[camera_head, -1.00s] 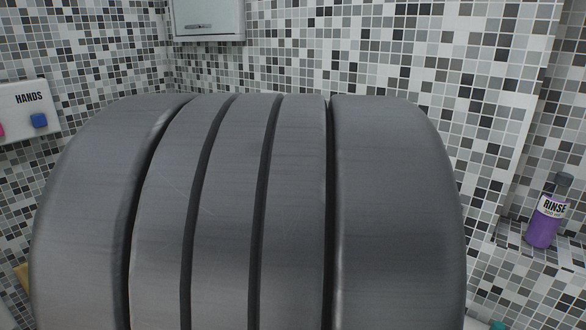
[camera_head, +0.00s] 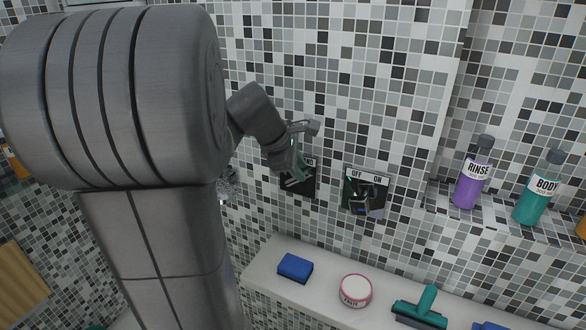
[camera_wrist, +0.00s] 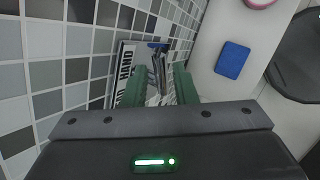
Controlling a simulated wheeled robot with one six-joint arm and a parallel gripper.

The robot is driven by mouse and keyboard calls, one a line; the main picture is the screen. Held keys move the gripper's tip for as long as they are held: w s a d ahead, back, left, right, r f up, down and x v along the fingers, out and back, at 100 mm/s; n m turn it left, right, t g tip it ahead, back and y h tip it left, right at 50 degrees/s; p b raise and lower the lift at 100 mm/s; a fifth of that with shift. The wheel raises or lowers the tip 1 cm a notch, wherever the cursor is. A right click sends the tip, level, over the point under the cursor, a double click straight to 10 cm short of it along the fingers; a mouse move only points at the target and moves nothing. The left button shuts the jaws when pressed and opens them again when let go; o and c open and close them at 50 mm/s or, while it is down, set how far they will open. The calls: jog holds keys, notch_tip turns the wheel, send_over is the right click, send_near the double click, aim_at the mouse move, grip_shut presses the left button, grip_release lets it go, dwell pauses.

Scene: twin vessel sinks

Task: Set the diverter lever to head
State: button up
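The diverter plate (camera_head: 298,182) is on the tiled wall in the head view, partly covered by my gripper (camera_head: 300,145). In the wrist view its white label (camera_wrist: 124,75) shows the word HAND, turned sideways. My green fingers (camera_wrist: 160,85) are apart there. Grey metal parts (camera_wrist: 158,68) show in the gap between them, with a blue piece (camera_wrist: 157,45) beyond. I cannot tell whether these belong to the diverter lever or to the valve beside it. The lever's position is not clear, and contact with it cannot be made out.
An OFF/ON valve (camera_head: 366,192) is right of the diverter. Below, a white ledge (camera_head: 325,300) holds a blue sponge (camera_head: 295,267), a round tin (camera_head: 355,290) and a teal squeegee (camera_head: 421,308). Purple RINSE (camera_head: 473,178) and teal BODY (camera_head: 538,190) bottles stand on a tiled shelf.

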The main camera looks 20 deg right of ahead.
jog(key=shift+x, duration=1.45)
jog(key=shift+c, duration=0.5)
grip_shut()
